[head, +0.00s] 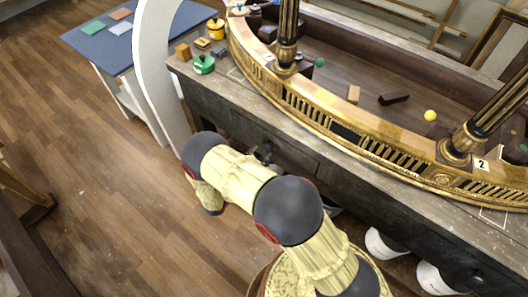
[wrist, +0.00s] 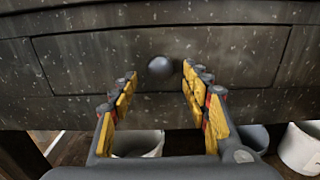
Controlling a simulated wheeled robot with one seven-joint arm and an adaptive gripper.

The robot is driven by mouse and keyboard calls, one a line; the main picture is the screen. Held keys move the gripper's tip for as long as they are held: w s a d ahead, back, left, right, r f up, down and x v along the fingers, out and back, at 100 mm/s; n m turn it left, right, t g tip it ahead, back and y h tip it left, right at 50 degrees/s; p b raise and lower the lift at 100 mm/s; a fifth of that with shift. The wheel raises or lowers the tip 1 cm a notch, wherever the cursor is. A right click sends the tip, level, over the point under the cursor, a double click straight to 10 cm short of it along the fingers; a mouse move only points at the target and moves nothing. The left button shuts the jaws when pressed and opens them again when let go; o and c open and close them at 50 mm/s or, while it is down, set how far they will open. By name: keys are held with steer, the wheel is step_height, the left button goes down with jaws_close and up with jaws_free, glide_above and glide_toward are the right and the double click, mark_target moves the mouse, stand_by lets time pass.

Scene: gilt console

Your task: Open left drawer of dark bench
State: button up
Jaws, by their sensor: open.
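The dark bench (head: 215,105) runs diagonally across the head view under a gilt console. In the wrist view its drawer front (wrist: 90,60) is shut, a dark speckled panel outlined by a thin seam. A round dark knob (wrist: 160,67) sits near the panel's middle. My gripper (wrist: 158,78) is open and empty, with one yellow-padded finger on each side of the knob in the picture. I cannot tell whether the fingertips reach the knob's depth. In the head view my gripper (head: 263,153) is by the bench front, partly hidden by my arm.
White buckets (head: 382,243) stand under the bench; one also shows below the drawer in the wrist view (wrist: 138,145). A blue-topped table (head: 112,35) and white arch (head: 155,70) stand at upper left. Wooden floor (head: 90,150) lies open at left.

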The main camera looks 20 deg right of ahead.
steer(key=x, duration=0.3)
steer(key=shift+c, duration=0.7)
jaws_close()
stand_by(0.4)
